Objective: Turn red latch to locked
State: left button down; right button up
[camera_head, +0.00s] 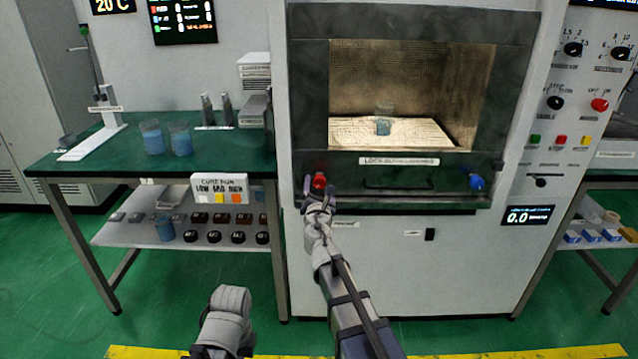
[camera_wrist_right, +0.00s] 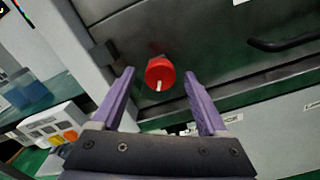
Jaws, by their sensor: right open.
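The red latch (camera_head: 319,181) is a round knob at the lower left of the microwave door. In the right wrist view the red latch (camera_wrist_right: 160,73) shows a white mark pointing down toward the gripper. My right gripper (camera_head: 318,197) is just below the latch in the head view. In the right wrist view my right gripper (camera_wrist_right: 160,90) is open, its purple fingers on either side of the knob and apart from it. My left arm shows at the bottom of the head view, but its gripper fingers cannot be made out.
A blue latch (camera_head: 476,183) sits at the door's lower right, with a dark handle (camera_head: 398,182) between the latches. A container (camera_head: 383,124) stands inside the chamber. The green floor is clear.

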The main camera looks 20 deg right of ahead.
jog(key=x, duration=0.2)
jog(key=shift+w+d, duration=0.1)
jog(key=shift+w, duration=0.25)
jog(key=shift+s, duration=0.1)
grip_shut()
